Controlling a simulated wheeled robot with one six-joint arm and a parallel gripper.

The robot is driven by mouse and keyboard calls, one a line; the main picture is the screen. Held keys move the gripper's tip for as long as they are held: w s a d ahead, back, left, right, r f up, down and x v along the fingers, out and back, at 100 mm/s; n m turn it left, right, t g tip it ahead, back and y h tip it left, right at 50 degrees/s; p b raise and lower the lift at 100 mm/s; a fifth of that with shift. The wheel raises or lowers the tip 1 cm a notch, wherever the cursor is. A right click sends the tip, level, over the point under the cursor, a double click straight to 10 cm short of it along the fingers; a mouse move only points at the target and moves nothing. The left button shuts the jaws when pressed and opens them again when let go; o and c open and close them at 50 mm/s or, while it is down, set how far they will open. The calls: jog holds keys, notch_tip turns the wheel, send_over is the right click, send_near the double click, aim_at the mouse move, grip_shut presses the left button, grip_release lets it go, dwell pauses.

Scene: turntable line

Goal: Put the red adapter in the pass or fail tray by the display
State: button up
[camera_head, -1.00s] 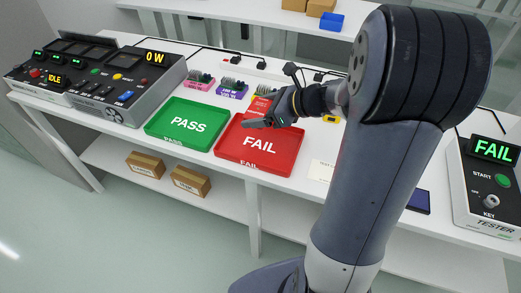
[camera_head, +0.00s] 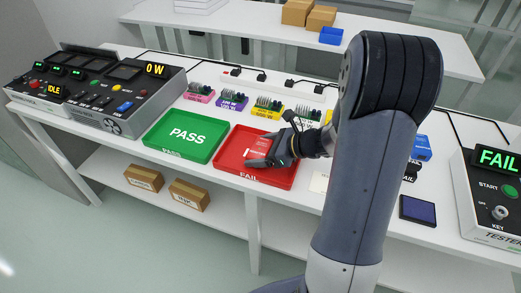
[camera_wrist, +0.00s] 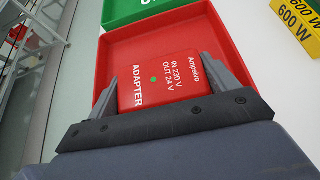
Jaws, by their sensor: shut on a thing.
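My gripper (camera_head: 272,163) is over the red FAIL tray (camera_head: 226,163) in the head view. It is shut on the red adapter (camera_wrist: 165,78), whose label reads "Ampelvo IN 230 V OUT 24 V ADAPTER". The wrist view shows one finger on each side of the adapter, inside the outline of the red tray (camera_wrist: 104,60). I cannot tell whether the adapter touches the tray floor. The green PASS tray (camera_head: 160,148) lies left of the red one and is empty. The tester display (camera_head: 498,159) at the right reads FAIL in green.
A row of load blocks, one of them yellow (camera_head: 268,113), stands behind the trays. A control console (camera_head: 120,95) stands at the left. A dark blue pad (camera_head: 418,211) and a blue item (camera_head: 421,148) lie on the table between my arm and the tester (camera_head: 485,200).

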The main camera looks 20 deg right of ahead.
jog(key=shift+f, duration=0.1)
jog(key=shift+f, duration=0.15)
jog(key=o, duration=1.1)
jog(key=shift+o, duration=0.2)
jog(key=shift+r, duration=0.2)
jog(key=shift+s+d+r, duration=0.1)
jog(key=shift+d+r, duration=0.05)
jog(key=shift+r, duration=0.05)
jog(key=p+v, duration=0.1)
jog(key=v, duration=1)
jog(key=shift+s+d, duration=0.2)
jog(key=shift+d, duration=0.1)
